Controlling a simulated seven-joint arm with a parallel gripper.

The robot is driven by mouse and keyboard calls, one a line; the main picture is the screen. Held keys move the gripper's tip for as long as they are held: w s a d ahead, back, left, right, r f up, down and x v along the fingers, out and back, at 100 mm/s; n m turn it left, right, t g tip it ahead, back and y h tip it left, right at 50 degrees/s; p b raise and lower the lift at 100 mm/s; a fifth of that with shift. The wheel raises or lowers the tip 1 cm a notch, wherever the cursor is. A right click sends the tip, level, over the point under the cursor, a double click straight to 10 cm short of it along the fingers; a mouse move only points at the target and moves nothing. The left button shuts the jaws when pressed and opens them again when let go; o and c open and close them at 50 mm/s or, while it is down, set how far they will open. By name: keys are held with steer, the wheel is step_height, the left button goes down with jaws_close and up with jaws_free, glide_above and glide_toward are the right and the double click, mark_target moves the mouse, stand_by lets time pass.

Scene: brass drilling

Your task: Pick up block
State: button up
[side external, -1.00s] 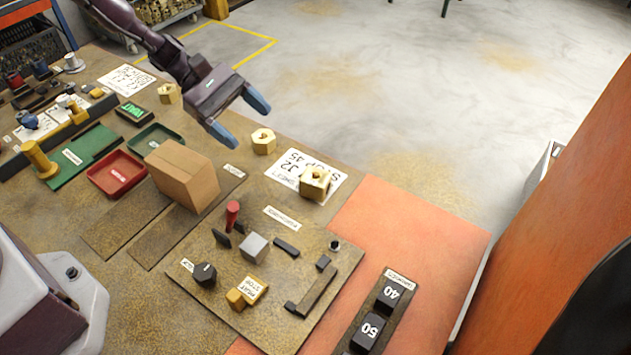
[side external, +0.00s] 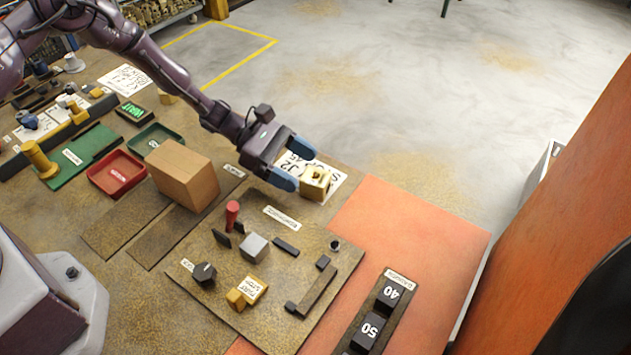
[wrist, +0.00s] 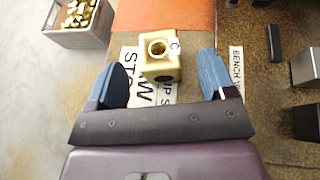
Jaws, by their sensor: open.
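A brass-coloured block (side external: 315,183) with a round hole in its top sits on a white printed card (side external: 333,191) near the bench's far edge. In the wrist view the block (wrist: 160,62) lies ahead of the fingertips, roughly midway between them and slightly to the left. My gripper (side external: 299,165) is open, with blue fingers, and is just left of the block in the side view. It also shows in the wrist view (wrist: 165,72) with nothing between the pads. A grey cube (side external: 254,247) stands on the fixture plate.
A red-handled part (side external: 232,214) rises from the fixture plate (side external: 215,260). The orange surface (side external: 410,235) right of the block is mostly clear.

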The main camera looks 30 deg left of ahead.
mark_target(319, 179)
steer(key=x, duration=0.4)
steer(key=shift+d+f, duration=0.1)
steer(key=shift+d, duration=0.05)
steer(key=c, duration=1.3)
steer(key=shift+w, duration=0.1)
steer(key=shift+c, duration=0.5)
